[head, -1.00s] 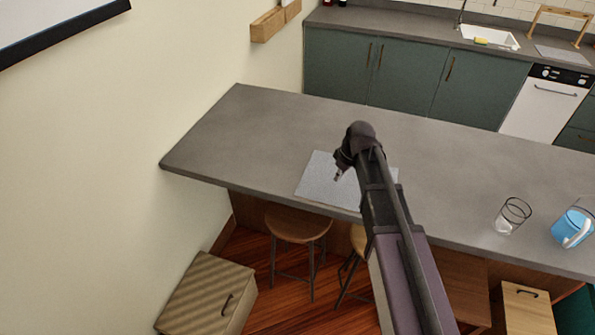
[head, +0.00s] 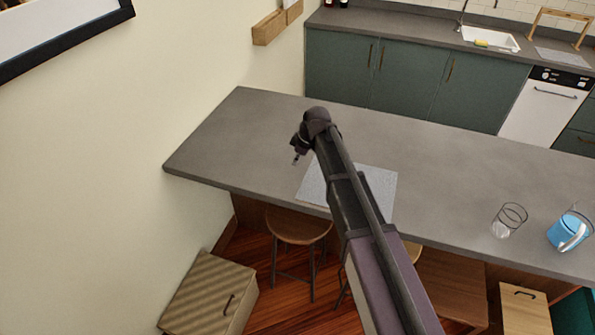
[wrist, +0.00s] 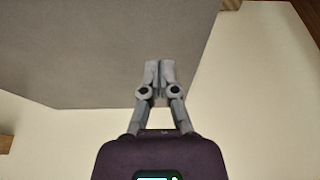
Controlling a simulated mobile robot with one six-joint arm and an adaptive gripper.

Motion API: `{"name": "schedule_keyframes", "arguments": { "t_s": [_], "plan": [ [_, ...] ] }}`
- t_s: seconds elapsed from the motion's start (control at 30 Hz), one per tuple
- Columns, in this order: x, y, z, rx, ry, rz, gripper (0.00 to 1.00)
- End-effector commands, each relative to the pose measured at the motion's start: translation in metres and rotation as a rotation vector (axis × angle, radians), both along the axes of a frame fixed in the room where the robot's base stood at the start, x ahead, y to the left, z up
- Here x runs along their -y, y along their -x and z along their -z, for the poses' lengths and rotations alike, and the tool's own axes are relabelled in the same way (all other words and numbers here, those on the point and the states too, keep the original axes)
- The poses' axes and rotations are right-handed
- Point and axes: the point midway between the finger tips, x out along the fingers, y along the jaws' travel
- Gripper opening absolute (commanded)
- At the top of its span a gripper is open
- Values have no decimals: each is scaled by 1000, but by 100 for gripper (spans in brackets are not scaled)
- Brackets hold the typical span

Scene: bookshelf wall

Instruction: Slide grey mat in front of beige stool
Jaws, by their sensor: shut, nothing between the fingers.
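The grey mat (head: 379,188) lies flat on the darker grey counter (head: 230,140), near its front edge; my arm hides its middle. A brown wooden stool (head: 297,226) stands under the counter edge, just below the mat's left side. My gripper (head: 295,160) is above the counter, to the left of the mat in the head view. In the wrist view my gripper (wrist: 158,68) has its fingers together and empty, with bare countertop behind them and no mat in view.
A clear glass (head: 508,220) and a blue jug (head: 571,231) stand at the counter's right. The counter's left end is bare, beside the cream wall (head: 120,170). A striped cabinet (head: 208,290) stands on the floor below.

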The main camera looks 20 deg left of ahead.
Motion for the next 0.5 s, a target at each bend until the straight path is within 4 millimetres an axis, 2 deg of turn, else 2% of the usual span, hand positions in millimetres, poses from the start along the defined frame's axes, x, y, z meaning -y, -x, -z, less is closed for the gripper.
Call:
{"name": "schedule_keyframes", "arguments": {
  "t_s": [0.5],
  "plan": [
    [-10, 0, 32, 0, 0, 1, 0]
  ]
}}
